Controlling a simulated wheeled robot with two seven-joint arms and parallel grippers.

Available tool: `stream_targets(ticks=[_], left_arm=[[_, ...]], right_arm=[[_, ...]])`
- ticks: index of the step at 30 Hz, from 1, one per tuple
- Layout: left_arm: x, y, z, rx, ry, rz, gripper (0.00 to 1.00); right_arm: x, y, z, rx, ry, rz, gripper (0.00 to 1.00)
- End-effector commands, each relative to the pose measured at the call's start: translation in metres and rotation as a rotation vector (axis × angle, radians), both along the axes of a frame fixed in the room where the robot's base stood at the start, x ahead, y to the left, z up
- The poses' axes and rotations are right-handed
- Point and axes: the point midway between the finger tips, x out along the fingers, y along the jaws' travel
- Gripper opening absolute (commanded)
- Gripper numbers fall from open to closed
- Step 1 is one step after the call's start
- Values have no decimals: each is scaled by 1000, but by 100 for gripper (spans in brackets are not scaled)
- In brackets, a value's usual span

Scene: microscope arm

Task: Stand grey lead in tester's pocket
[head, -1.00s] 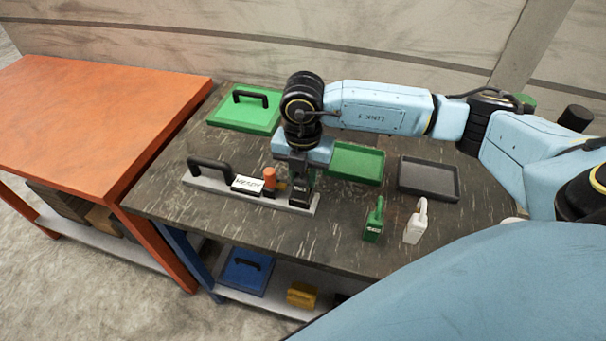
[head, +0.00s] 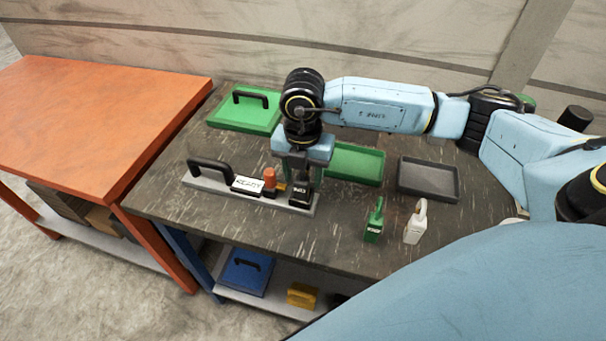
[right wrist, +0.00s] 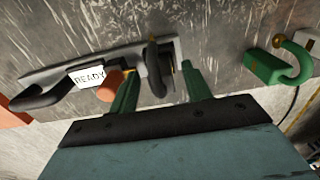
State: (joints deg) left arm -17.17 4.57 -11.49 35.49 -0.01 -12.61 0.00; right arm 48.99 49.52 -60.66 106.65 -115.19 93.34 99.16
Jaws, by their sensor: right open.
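The tester (head: 210,184) is a long pale grey bar with a black handle, a READY label and an orange knob (head: 269,178). The dark grey lead (head: 300,194) stands upright at the tester's right end, apparently in its pocket; its lower end is hidden. The lead's hooked top (right wrist: 154,66) shows in the right wrist view. My right gripper (head: 301,174) is open above the tester, with its green fingers (right wrist: 163,84) apart on either side of the lead. My left gripper is not in view.
A green lead (head: 373,222) and a white lead (head: 416,222) stand near the table's front. A green tray (head: 357,165) and a dark tray (head: 428,178) lie behind. A green lidded box (head: 243,118) is at the back left. An orange table (head: 95,110) adjoins on the left.

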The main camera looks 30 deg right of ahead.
Motion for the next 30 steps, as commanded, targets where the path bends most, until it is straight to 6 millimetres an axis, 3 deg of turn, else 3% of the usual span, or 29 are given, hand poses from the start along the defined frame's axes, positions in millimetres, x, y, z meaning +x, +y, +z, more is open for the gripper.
stream_targets(ticks=[9,15,21,30], left_arm=[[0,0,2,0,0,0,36],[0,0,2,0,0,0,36],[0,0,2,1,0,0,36],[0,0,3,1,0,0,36]], right_arm=[[1,0,68,0,-5,1,49],[1,0,100,0,-3,1,49],[0,0,112,0,0,1,49],[0,0,112,-1,1,1,49]])
